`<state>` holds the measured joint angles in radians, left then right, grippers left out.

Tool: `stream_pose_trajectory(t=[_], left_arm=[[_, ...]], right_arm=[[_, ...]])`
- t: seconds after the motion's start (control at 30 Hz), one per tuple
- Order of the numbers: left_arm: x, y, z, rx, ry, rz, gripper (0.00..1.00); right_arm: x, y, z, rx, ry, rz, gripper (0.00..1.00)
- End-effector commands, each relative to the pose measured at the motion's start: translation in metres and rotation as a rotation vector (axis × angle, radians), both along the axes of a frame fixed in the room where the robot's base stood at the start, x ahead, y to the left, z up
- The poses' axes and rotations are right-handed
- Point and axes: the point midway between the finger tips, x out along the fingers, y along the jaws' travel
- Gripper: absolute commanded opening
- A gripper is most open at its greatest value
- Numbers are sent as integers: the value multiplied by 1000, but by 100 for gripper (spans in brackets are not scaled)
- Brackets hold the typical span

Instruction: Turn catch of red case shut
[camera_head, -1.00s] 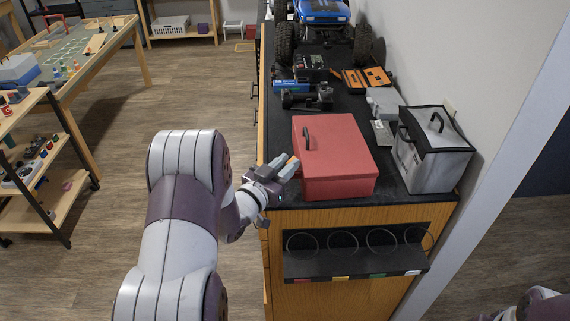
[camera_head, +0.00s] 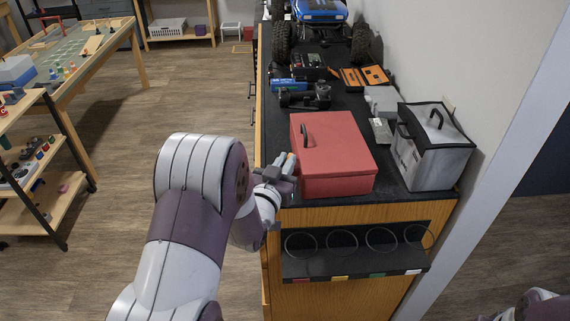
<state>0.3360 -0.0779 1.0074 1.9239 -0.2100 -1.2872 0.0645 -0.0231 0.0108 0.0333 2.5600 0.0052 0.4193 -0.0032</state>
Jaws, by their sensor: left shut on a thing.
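The red case (camera_head: 336,150) stands on the black countertop near its front edge, lid down, with a dark handle (camera_head: 305,134) on the left part of its lid. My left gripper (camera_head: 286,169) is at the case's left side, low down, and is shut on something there. The catch is too small and too hidden by the fingers to make out. Only part of my right arm (camera_head: 538,306) shows at the bottom right corner; its gripper is out of view.
A grey and black bag (camera_head: 430,152) stands close right of the case. Behind lie a dark tool (camera_head: 305,96), an orange pouch (camera_head: 365,77) and a blue crawler truck (camera_head: 320,12). A rack with rings (camera_head: 355,262) hangs on the counter's front. Open floor lies left.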

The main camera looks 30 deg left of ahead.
Motion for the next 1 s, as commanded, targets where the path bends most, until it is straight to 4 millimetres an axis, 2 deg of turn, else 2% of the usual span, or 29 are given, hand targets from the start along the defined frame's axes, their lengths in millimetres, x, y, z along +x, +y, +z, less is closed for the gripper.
stream_pose_trajectory(t=[0.33, 0.47, 0.57, 0.8, 1.0], left_arm=[[-1, 0, 0, 0, 0, 0, 23], [-10, -1, -1, 0, 0, 1, 23], [-28, -3, -2, 0, -1, 2, 23], [-89, -11, -1, 0, 2, 3, 23], [-121, -16, 0, 0, 0, 3, 23]], right_arm=[[0, 0, 0, 0, 0, 0, 0], [0, 0, -4, 0, 0, 0, 0], [0, 0, -9, 0, 0, 0, 0], [0, 0, -18, 0, 0, 0, 0], [0, 0, -18, 0, 0, 0, 0]])
